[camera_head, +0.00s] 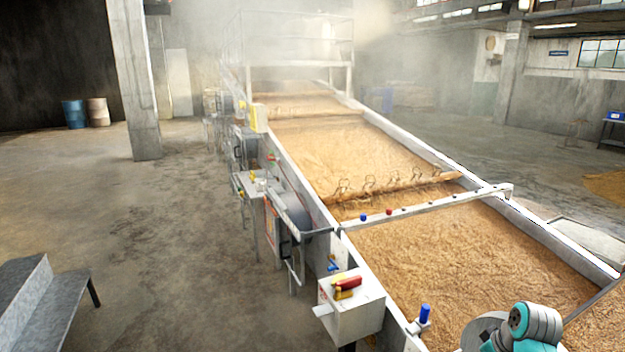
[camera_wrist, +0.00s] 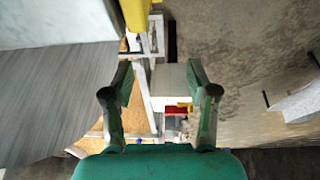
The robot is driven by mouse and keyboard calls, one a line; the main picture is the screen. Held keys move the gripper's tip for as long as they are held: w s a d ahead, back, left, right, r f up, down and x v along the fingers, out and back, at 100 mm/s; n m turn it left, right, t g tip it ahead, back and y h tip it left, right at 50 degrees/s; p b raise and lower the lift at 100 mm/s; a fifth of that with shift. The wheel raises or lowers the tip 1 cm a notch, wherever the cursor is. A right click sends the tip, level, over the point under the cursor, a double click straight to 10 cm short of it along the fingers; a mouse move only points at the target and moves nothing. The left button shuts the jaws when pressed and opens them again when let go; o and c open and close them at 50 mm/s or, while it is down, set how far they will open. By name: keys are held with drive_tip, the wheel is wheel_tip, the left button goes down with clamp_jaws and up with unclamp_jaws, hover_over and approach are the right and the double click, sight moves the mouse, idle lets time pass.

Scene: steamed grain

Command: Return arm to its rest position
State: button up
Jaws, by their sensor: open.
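My gripper (camera_wrist: 160,90) shows in the wrist view with its two green-padded fingers spread apart. It is open and nothing is between the fingers. Beyond the fingers, a white box (camera_wrist: 172,80) with red and yellow parts is visible. In the head view, part of my arm, teal and grey, shows at the bottom right, over the near end of the grain bed (camera_head: 455,265). The gripper itself is not visible in the head view.
A long metal trough (camera_head: 565,242) full of grain runs away into steam. A white control box (camera_head: 352,312) with a red and yellow handle (camera_head: 347,286) is on its left side. A grey bench (camera_head: 45,305) stands at the left. The concrete floor between is clear.

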drive_tip(key=s+a+f+m+t, duration=0.1)
drive_tip(key=s+a+f, duration=0.35)
drive_tip(key=f, duration=0.25)
drive_tip(key=s+a+f+t, duration=0.1)
drive_tip(key=s+a+f, duration=0.2)
drive_tip(key=a+f, duration=0.3)
drive_tip(key=s+a+f+m+t+h, duration=0.1)
drive_tip(key=s+a+f, duration=0.25)
drive_tip(key=s, duration=0.25)
drive_tip(key=s+a+f+m+t+h, duration=0.1)
drive_tip(key=s+a+f+t, duration=0.1)
drive_tip(key=s+a, duration=0.35)
drive_tip(key=s+a+r+t, duration=0.2)
drive_tip(key=s+r, duration=0.2)
drive_tip(key=s, duration=0.5)
drive_tip(key=s+a+r+t, duration=0.1)
drive_tip(key=s+a+r, duration=0.15)
drive_tip(key=s, duration=0.65)
drive_tip(key=s+r+t, duration=0.1)
drive_tip(key=s+r, duration=0.4)
drive_tip(key=r, duration=0.2)
drive_tip(key=s+a+r+t+y, duration=0.1)
drive_tip(key=s+r, duration=0.4)
drive_tip(key=r, duration=0.2)
drive_tip(key=shift+s+a+r+m+t, duration=0.2)
drive_tip(key=shift+r+m+t, duration=0.1)
drive_tip(key=shift+r+t, duration=0.1)
